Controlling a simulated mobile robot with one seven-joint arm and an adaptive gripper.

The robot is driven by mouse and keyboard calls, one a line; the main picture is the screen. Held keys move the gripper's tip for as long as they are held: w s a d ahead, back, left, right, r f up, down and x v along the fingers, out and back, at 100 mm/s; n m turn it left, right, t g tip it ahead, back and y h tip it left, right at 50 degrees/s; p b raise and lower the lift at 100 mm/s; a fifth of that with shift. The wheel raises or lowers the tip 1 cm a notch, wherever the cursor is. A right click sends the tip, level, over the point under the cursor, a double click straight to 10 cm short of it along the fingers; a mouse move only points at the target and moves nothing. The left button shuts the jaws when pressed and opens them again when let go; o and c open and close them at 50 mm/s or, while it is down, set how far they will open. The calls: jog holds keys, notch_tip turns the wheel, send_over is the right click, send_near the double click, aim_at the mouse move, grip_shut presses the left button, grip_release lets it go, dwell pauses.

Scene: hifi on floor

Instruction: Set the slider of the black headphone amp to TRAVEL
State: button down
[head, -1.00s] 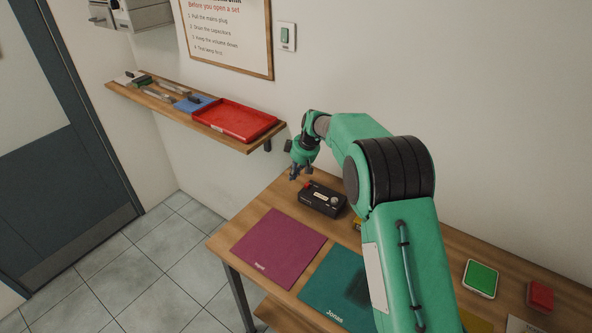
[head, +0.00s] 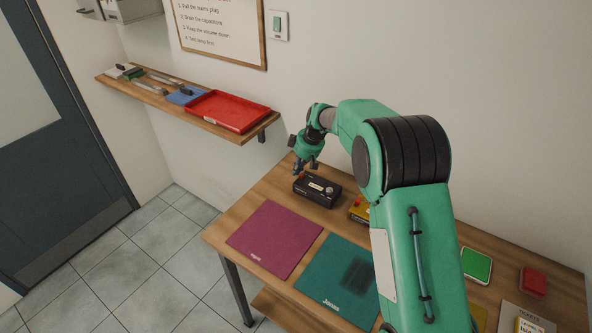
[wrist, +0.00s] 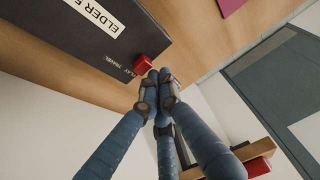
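The black headphone amp (head: 318,192) lies on the wooden workbench by the wall. In the wrist view its dark body (wrist: 95,38) carries a white label, partly cut off, reading "ELDER E". A red slider knob (wrist: 152,66) sits at its edge, beside the small printed words PLAY and TRAVEL. I cannot tell which word the knob is set to. My gripper (head: 302,172) is at the amp's left end. In the wrist view its blue fingers (wrist: 158,82) have their tips together, right beside the red knob; I cannot tell if they touch it. Nothing shows between the tips.
A yellow device (head: 359,210) stands just right of the amp, partly behind my arm. A purple mat (head: 273,238) and a teal mat (head: 325,275) lie in front. A wall shelf (head: 245,134) with a red tray (head: 228,111) is at the upper left.

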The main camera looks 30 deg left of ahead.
aim_at(301, 175)
jog(key=shift+d+b, duration=0.45)
jog(key=shift+d, duration=0.95)
jog(key=shift+a, duration=0.1)
jog(key=shift+a+p, duration=0.3)
jog(key=shift+a, duration=1.55)
jog(key=shift+r, duration=0.45)
jog(key=v, duration=0.9)
jog(key=shift+p, duration=0.35)
jog(key=shift+d, duration=0.15)
jog(key=shift+r, duration=0.1)
